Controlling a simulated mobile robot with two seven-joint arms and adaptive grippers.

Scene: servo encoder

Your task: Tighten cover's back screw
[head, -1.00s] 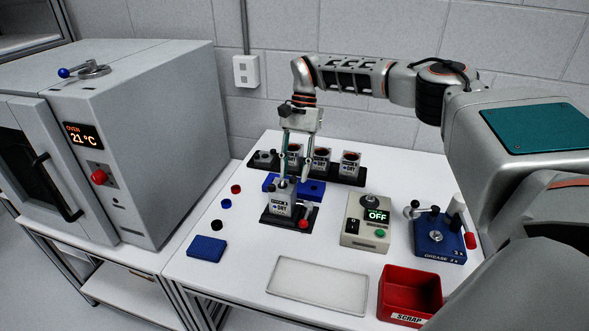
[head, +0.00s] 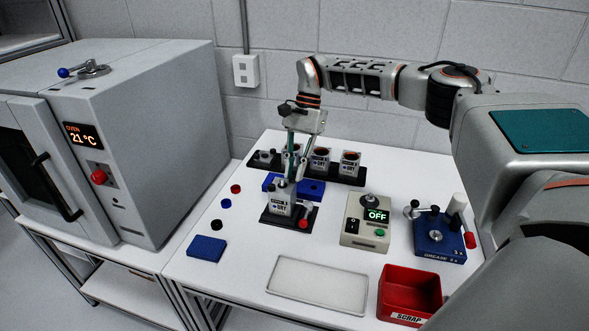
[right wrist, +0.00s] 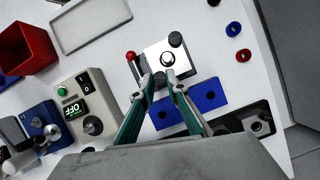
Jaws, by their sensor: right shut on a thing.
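The servo unit (head: 281,210) with a "DRY" label sits upright in a black fixture (head: 270,219) with a red-knobbed lever. In the right wrist view its pale square cover (right wrist: 154,52) shows from above, with a dark round part at its centre. One black screw (right wrist: 176,39) stands at the cover's front corner. The back screw (right wrist: 160,80) is at the near edge in that view, between my right gripper's fingertips (right wrist: 161,83). My right gripper (head: 292,181) points down and is shut on this screw, which the fingers partly hide. My left gripper is not in view.
Behind the fixture are a blue block (head: 313,190) and a black rack (head: 348,178) with several units. A control box (head: 365,222) reading OFF, the blue grease station (head: 437,240) and a red scrap bin (head: 410,284) stand right. A pale tray (head: 318,286) lies in front.

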